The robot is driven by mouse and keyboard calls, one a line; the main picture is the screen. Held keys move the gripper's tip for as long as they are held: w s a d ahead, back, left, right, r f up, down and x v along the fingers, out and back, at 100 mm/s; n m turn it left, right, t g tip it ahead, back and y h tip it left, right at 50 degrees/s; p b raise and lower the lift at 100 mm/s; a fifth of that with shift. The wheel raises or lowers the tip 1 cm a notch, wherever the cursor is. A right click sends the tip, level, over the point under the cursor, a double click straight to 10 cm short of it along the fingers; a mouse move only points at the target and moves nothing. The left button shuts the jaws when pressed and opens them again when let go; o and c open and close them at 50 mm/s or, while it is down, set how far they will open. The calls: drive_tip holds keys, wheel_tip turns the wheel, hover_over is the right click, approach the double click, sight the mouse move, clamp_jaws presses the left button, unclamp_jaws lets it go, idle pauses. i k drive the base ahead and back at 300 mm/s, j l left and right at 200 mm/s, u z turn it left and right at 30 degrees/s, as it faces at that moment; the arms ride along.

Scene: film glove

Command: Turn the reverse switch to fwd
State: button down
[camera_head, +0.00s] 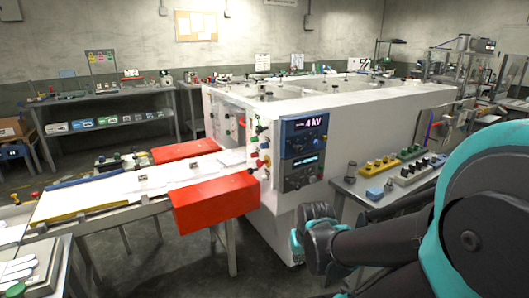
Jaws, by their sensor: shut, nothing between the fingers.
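A large white machine has a dark control panel (303,150) on its near corner. The panel carries a lit display reading about "4 kV", a second blue display below it and small controls. A column of coloured knobs (264,150), among them green, red and yellow, sits on the face just left of the panel. Which control is the reverse switch cannot be told at this size, nor can its setting. My gripper (313,232) is shut and empty, below the panel and apart from it in the picture. My dark and teal arm fills the lower right.
Red guard boxes (215,201) flank a white conveyor bed (120,189) at the machine's left. A side table (345,187) with yellow and white knob blocks stands right of the machine, close to my arm. Grey floor (185,265) is open at the lower middle.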

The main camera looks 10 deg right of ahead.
sight(250, 170)
drive_tip(key=i+u, duration=0.15)
drive_tip(key=u, duration=0.2)
drive_tip(key=i+l+u, duration=0.15)
drive_tip(key=u, duration=0.2)
